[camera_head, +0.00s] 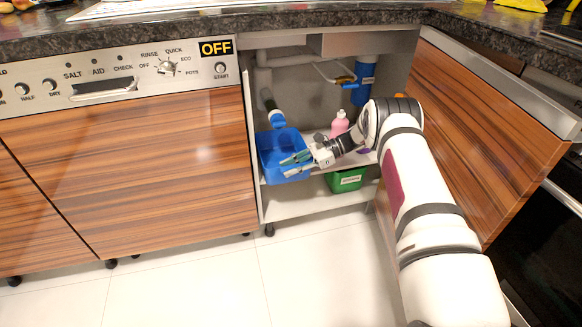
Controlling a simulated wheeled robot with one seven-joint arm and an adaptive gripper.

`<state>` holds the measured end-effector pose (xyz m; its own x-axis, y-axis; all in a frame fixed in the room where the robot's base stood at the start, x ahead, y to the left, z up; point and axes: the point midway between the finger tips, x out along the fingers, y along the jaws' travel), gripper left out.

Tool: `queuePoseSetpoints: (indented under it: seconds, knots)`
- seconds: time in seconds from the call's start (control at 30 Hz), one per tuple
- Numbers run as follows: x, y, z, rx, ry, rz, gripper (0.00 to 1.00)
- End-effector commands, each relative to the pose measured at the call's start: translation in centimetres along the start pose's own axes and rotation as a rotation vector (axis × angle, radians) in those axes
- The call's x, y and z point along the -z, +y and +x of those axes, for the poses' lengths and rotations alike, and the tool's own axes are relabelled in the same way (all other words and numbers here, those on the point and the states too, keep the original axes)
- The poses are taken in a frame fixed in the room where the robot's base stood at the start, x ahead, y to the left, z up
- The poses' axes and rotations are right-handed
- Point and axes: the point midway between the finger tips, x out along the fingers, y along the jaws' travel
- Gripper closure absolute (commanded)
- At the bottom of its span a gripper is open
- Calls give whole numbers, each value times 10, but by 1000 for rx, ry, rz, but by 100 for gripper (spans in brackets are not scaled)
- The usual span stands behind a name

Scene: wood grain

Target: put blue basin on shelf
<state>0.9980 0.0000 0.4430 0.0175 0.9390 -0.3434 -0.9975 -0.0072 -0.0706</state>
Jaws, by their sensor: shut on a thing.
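The blue basin (268,152) is inside the open cabinet under the counter, at the left end of the upper shelf (305,177). It looks level, close to the left cabinet wall. My gripper (288,166) reaches in from the right and is shut on the basin's right side wall. Part of the basin's right side is hidden behind my fingers. I cannot tell whether the basin's underside rests fully on the shelf.
A pink bottle (339,123) stands just behind my wrist. A green basin (346,180) is below the upper shelf. Pipes and a blue filter (364,80) hang above. The open cabinet door (480,130) is right of my arm. The dishwasher (130,160) is left; floor in front is clear.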

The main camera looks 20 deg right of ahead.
Motion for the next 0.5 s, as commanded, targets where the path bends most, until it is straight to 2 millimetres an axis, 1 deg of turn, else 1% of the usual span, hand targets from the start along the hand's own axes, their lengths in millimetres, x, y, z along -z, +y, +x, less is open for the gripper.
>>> queuePoseSetpoints:
  seconds: [0.03, 0.07, 0.1, 0.13, 0.4, 0.5]
  knots:
    - [1, 0, 0, 1, -1, -1, 100]
    - [0, 0, 0, 1, -1, -2, 73]
    - [0, 0, 0, 1, -1, -1, 64]
    - [0, 0, 0, 1, 0, -1, 57]
    - [1, 0, 0, 0, 0, 1, 56]
    - [1, 0, -3, 1, 1, 1, 56]
